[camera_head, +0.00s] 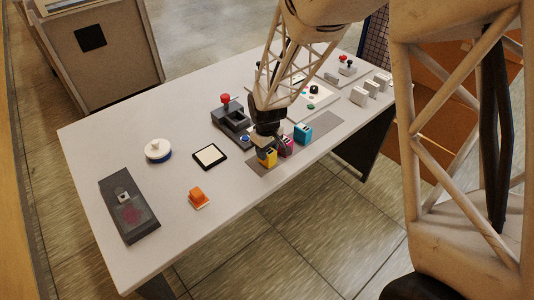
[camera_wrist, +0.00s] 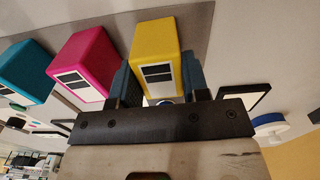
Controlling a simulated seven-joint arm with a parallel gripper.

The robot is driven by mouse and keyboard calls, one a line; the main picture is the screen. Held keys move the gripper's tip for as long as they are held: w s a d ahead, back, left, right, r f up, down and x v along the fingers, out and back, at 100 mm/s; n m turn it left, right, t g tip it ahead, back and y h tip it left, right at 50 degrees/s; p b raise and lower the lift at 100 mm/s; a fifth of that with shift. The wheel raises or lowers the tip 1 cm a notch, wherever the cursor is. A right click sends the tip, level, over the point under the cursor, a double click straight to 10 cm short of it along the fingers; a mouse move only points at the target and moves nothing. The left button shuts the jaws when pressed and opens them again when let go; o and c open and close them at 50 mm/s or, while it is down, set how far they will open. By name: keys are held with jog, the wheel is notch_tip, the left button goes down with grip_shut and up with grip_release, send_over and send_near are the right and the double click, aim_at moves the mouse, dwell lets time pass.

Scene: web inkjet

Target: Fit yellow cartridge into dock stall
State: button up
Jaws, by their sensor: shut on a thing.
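The yellow cartridge (camera_head: 267,158) is at the near edge of the table, at the end of a row with a magenta cartridge (camera_head: 286,147) and a cyan cartridge (camera_head: 302,134). My gripper (camera_wrist: 157,76) is shut on the yellow cartridge, with one dark blue finger on each side of it in the wrist view (camera_wrist: 154,45). Whether the cartridge touches the grey strip beneath it I cannot tell. A dark dock block (camera_head: 228,120) with an open recess and a red knob (camera_head: 225,98) stands behind and left of my gripper, partly hidden by my arm.
The magenta (camera_wrist: 88,65) and cyan (camera_wrist: 25,70) cartridges stand close beside the held one. A black-framed white pad (camera_head: 210,157), an orange block (camera_head: 197,195), a white round lid (camera_head: 158,150) and a dark device (camera_head: 128,208) lie left. Grey-white blocks (camera_head: 359,96) stand right.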

jog(key=shift+r, duration=0.2)
jog(key=shift+r, duration=1.4)
jog(key=shift+s+d+r, duration=0.1)
jog(key=shift+s+r, duration=0.15)
jog(key=s+d, duration=0.2)
jog(key=s, duration=0.5)
jog(key=s+d+r, duration=0.1)
jog(key=s+d, duration=0.2)
jog(key=s, duration=0.4)
jog(key=shift+s+d+r, duration=0.2)
jog(key=shift+d, duration=0.05)
send_near(268, 151)
jog(key=w+a+f, duration=0.3)
jog(key=a, duration=0.3)
jog(key=shift+w+a+f+m, duration=0.3)
jog(key=shift+w+a+f, duration=0.05)
jog(key=shift+w, duration=0.05)
jog(key=shift+w, duration=0.1)
